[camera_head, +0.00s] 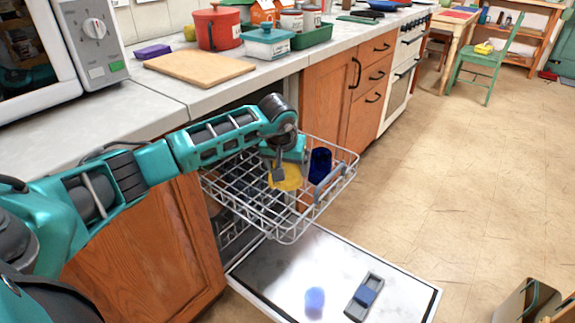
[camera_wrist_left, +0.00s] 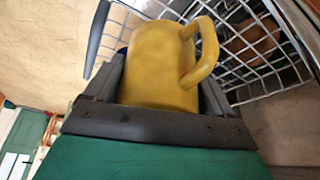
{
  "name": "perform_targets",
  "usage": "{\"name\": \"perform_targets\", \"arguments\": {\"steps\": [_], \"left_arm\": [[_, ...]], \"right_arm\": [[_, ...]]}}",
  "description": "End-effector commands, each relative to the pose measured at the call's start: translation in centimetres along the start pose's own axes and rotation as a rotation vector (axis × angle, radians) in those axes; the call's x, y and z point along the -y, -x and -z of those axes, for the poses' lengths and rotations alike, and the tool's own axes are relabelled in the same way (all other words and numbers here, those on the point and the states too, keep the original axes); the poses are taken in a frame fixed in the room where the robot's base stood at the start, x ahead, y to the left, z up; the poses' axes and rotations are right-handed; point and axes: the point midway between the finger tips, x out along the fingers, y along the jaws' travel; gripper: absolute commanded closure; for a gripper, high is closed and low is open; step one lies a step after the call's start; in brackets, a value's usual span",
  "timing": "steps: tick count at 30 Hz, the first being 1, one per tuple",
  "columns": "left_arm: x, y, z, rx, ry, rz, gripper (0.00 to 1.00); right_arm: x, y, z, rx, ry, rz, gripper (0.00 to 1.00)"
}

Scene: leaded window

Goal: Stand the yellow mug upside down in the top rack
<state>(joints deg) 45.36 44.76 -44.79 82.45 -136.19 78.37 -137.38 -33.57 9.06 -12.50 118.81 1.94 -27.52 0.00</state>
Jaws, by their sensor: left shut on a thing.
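The yellow mug (camera_head: 288,178) is at the top rack (camera_head: 290,236), within its wire sides. My left gripper (camera_head: 280,172) is shut on the mug and partly covers it in the head view. In the left wrist view the mug (camera_wrist_left: 158,65) sits between the two fingers (camera_wrist_left: 160,92), with its handle at the right and rack wires behind it. I cannot tell whether the mug touches the rack floor, and its mouth is hidden. My right gripper is not in view.
A dark blue cup (camera_head: 320,164) stands in the rack just right of the mug. The rack is pulled out above the open dishwasher door (camera_head: 270,275). The counter (camera_head: 150,100) and wooden cabinets (camera_head: 150,250) border it.

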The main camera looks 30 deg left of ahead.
Motion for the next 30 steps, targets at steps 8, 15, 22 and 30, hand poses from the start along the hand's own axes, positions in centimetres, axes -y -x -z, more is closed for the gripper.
{"name": "perform_targets", "arguments": {"steps": [8, 15, 22, 30], "left_arm": [[0.0, -3.6, -1.5, 0.0, 0.002, -0.001, 0.65], [-0.1, -6.2, -2.6, -0.001, 0.001, -0.002, 0.65], [0.0, -7.8, -3.2, -0.002, 0.001, -0.001, 0.65], [0.0, -8.2, -3.4, -0.002, 0.0, -0.001, 0.65]], "right_arm": [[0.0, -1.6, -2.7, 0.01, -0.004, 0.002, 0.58], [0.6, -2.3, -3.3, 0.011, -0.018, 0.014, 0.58], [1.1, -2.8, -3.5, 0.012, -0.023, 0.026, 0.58], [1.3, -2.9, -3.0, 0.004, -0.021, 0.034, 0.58]]}}
